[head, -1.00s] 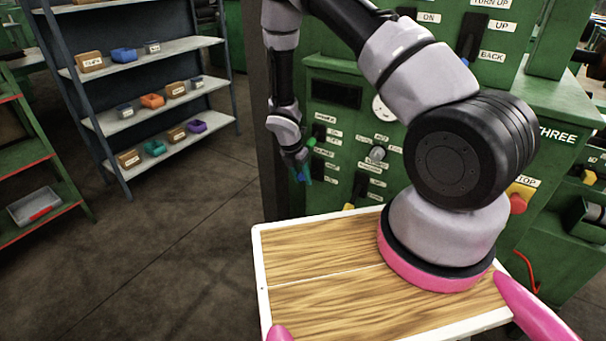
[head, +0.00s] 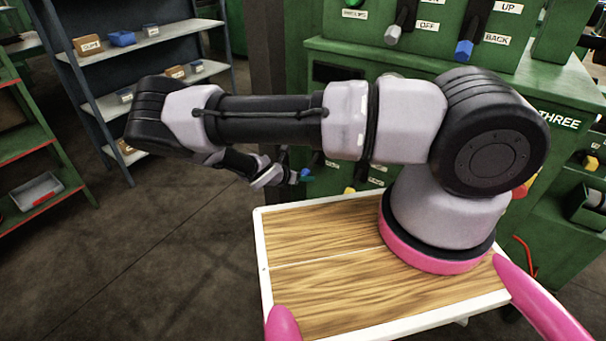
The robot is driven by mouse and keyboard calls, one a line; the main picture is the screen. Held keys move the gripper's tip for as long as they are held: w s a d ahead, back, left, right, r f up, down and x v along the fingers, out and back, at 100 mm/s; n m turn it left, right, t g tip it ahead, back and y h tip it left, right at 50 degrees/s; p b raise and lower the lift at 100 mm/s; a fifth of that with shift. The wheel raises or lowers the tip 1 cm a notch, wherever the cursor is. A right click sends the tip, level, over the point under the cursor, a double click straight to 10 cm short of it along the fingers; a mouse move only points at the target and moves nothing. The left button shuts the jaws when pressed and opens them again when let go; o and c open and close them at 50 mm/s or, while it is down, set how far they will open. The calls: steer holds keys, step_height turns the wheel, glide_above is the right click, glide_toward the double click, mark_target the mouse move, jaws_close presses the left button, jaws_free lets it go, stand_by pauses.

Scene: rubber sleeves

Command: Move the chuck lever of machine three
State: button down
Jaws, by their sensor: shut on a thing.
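Machine three (head: 559,118) is the green machine at the right, with "THREE" on its front. Its upper panel has a grey-tipped lever (head: 392,35) beside an "OFF" label and a blue-tipped lever (head: 463,50) beside "UP" and "BACK". I cannot read any label as chuck. My gripper (head: 298,176) is small and low in front of the lower panel, left of a yellow-tipped part (head: 348,190). It is shut on a small blue piece (head: 307,172), perhaps a rubber sleeve. Whether that piece is attached to the machine is unclear. My arm hides much of the lower panel.
A grey shelf rack (head: 92,105) with small boxes and bins stands at the back left. A green rack (head: 30,150) with a grey tray (head: 36,191) is at the far left. The floor (head: 180,250) between the racks and the machine is clear.

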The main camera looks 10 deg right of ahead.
steer(key=shift+w+d+f+t+h, duration=0.15)
steer(key=shift+w+f+t+h, duration=0.1)
steer(key=shift+f+t+h, duration=0.3)
steer(key=shift+f, duration=0.1)
steer(key=shift+c, duration=2.3)
jaws_free()
steer(key=shift+f, duration=0.1)
steer(key=v, duration=1)
steer(key=shift+s+a+r, duration=0.2)
steer(key=shift+a+r, duration=0.05)
